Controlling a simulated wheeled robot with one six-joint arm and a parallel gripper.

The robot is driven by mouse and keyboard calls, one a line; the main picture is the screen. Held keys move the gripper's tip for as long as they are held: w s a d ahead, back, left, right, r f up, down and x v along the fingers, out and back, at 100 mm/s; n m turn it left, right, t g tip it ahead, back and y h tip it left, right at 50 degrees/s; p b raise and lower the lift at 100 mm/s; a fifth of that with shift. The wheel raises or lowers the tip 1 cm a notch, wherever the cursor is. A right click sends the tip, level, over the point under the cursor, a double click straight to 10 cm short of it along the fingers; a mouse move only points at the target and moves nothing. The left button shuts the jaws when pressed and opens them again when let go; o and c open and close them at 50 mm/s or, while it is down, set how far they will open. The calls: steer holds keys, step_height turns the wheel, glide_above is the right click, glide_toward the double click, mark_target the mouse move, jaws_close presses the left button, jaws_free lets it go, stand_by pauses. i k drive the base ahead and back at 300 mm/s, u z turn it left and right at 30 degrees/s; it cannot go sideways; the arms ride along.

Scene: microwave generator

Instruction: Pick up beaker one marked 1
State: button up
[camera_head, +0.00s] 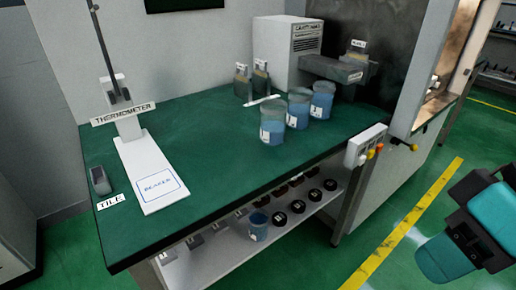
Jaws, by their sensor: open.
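Three glass beakers of blue liquid stand upright in a slanting row on the green table. The front-left beaker (272,122) has a white label low on its side. The middle beaker (298,110) and the back-right beaker (322,100) also carry white labels. The marks are too small to read, so I cannot tell which is number 1. Part of my teal and black arm shows at the lower right, over the floor and well apart from the beakers. My gripper's fingers do not show.
A white stand with a thermometer sign (122,113) and a plate marked BEAKER (160,186) is on the left of the green table (225,190). A white box (285,48) stands behind the beakers. The shelf below holds another blue beaker (258,226) and several dark round items.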

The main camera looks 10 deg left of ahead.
mark_target(273, 111)
steer(key=z, duration=0.05)
steer(key=k, duration=0.35)
steer(key=u, duration=0.75)
steer(key=i, duration=0.45)
steer(key=z, duration=0.05)
